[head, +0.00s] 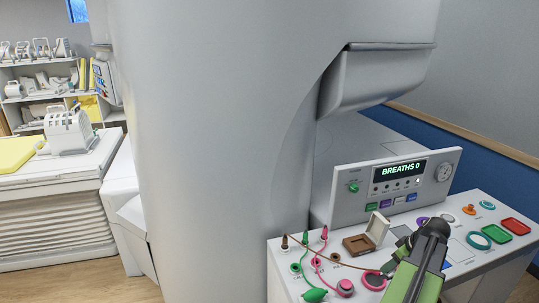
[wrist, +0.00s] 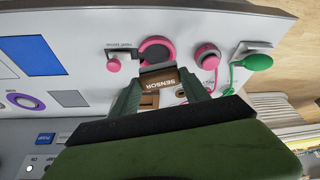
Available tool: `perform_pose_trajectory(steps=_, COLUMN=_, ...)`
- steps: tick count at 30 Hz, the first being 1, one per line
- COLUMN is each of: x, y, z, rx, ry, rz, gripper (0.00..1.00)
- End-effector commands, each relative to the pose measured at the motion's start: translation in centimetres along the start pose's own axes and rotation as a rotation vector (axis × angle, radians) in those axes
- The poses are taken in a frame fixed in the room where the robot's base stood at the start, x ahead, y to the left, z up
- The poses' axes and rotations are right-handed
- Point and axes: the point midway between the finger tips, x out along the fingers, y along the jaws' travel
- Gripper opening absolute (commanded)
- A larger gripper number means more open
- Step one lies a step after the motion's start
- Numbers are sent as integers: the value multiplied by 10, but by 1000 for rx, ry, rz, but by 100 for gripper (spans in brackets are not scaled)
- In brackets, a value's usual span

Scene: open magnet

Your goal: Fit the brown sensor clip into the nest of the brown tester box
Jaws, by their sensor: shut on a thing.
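My gripper (head: 396,260) is shut on the brown sensor clip (wrist: 160,88), low over the right part of the console. The brown tester box (head: 357,246) stands on the console left of and behind my gripper. Its pale lid (head: 378,228) is up. The clip appears apart from the box. The inside of the nest is hard to make out.
A pink ring (head: 374,280) lies just left of my gripper, with a pink bulb (head: 346,287) and green bulb (head: 315,295) beyond. Behind rises the control panel (head: 345,205) reading BREATHS 0. Red and green trays (head: 515,226) stand at the right.

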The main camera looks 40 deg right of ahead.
Motion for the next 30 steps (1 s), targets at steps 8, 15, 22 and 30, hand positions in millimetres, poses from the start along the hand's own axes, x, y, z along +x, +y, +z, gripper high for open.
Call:
perform_pose_trajectory(steps=8, x=5, y=13, z=-24, rx=13, ry=-3, rz=6, gripper=14)
perform_pose_trajectory(steps=15, x=26, y=64, z=-119, rx=129, ry=-11, rz=54, gripper=14)
perform_pose_trajectory(steps=22, x=46, y=89, z=-194, rx=225, ry=-3, rz=95, gripper=14)
perform_pose_trajectory(steps=30, x=51, y=89, z=-202, rx=241, ry=0, rz=101, gripper=14)
